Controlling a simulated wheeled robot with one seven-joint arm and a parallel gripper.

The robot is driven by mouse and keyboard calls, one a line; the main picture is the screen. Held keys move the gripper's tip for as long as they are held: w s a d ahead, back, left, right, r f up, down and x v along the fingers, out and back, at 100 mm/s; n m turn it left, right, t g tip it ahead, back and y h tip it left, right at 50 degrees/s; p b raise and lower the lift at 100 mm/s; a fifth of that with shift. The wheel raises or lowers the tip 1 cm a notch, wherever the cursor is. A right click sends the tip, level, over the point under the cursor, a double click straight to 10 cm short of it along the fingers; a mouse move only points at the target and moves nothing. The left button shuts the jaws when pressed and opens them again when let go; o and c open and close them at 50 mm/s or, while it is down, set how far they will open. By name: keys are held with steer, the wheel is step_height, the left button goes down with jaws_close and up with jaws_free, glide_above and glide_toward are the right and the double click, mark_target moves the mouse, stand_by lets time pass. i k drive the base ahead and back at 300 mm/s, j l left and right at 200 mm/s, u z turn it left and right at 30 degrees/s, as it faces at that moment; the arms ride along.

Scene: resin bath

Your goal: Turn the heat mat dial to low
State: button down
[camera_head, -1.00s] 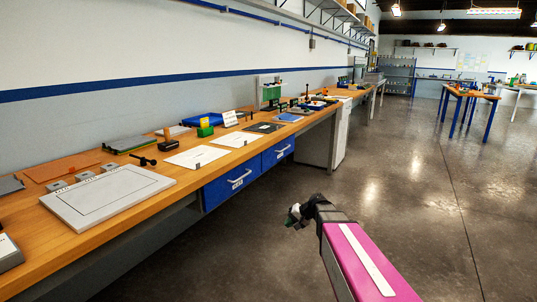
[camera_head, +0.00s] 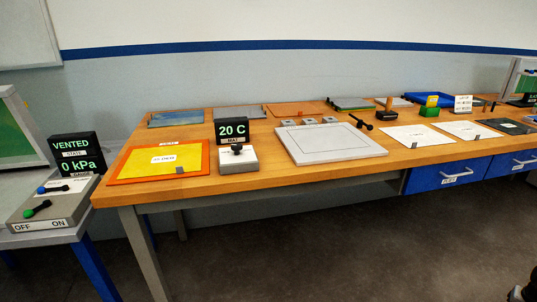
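The heat mat control is a small pale box (camera_head: 238,161) near the front of the wooden bench. A black dial knob (camera_head: 237,149) sits on it. The dial's setting and markings are too small to read. Behind it a black display (camera_head: 233,130) reads "20 C" with a "MAT" label. An orange mat with a yellow panel (camera_head: 140,164) lies just left of the control. My gripper (camera_head: 516,294) shows only as a dark piece at the bottom right corner, far from the dial. Its fingers are mostly out of frame.
A grey framed plate (camera_head: 331,155) lies right of the control, with a black handled tool (camera_head: 360,121) beyond it. At left, a vacuum unit (camera_head: 52,203) has levers and a display reading "VENTED 0 kPa". Blue drawers (camera_head: 450,171) hang at right. The floor in front is clear.

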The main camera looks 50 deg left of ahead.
mark_target(236, 148)
steer(key=u, duration=2.7)
